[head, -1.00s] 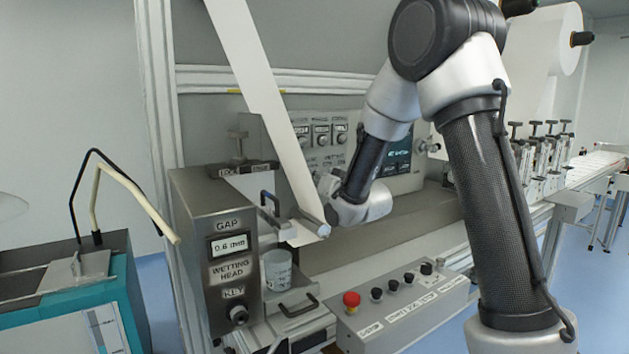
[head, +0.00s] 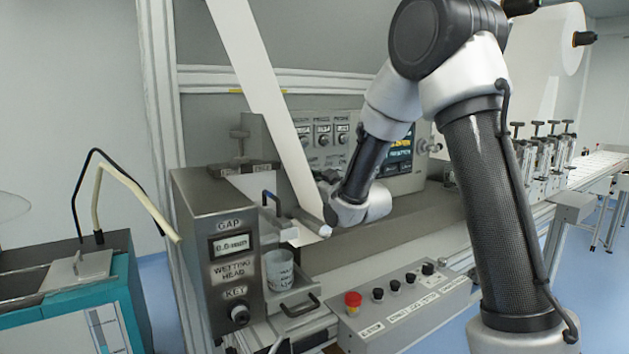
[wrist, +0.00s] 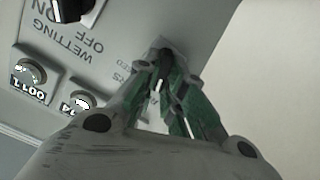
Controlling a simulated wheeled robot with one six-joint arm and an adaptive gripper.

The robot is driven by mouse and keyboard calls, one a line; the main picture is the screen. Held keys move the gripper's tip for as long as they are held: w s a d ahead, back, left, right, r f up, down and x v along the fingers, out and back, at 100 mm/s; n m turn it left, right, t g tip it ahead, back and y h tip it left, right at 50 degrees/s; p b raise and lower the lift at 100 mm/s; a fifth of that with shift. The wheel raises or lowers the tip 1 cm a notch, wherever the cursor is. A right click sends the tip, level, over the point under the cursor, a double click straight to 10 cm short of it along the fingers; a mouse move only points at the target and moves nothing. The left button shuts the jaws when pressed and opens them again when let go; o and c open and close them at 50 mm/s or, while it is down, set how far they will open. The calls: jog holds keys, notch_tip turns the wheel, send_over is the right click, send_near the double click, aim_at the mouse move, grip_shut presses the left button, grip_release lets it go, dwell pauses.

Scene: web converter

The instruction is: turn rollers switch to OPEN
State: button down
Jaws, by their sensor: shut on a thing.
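My gripper (wrist: 166,72) reaches the grey control panel in the wrist view, its green-padded fingers closed together on a small dark knob. The fingers cover most of this knob, so its pointing direction cannot be read. The lettering beside it is partly covered; I take the knob to be the rollers switch. In the head view my wrist is at the panel's lower part, and the fingers are largely hidden behind the arm and the white web (head: 268,100).
A black WETTING knob (wrist: 72,8) with ON and OFF marks and two dials (wrist: 30,72) lie beside the fingers. A lit screen (head: 398,155) is right of my forearm. The wetting head (head: 222,250) and a button box (head: 405,298) stand lower.

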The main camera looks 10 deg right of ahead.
jog(key=shift+n, duration=0.6)
jog(key=c, duration=1.5)
grip_release()
jog(key=shift+s, duration=0.1)
jog(key=v, duration=0.7)
jog(key=shift+s, duration=0.15)
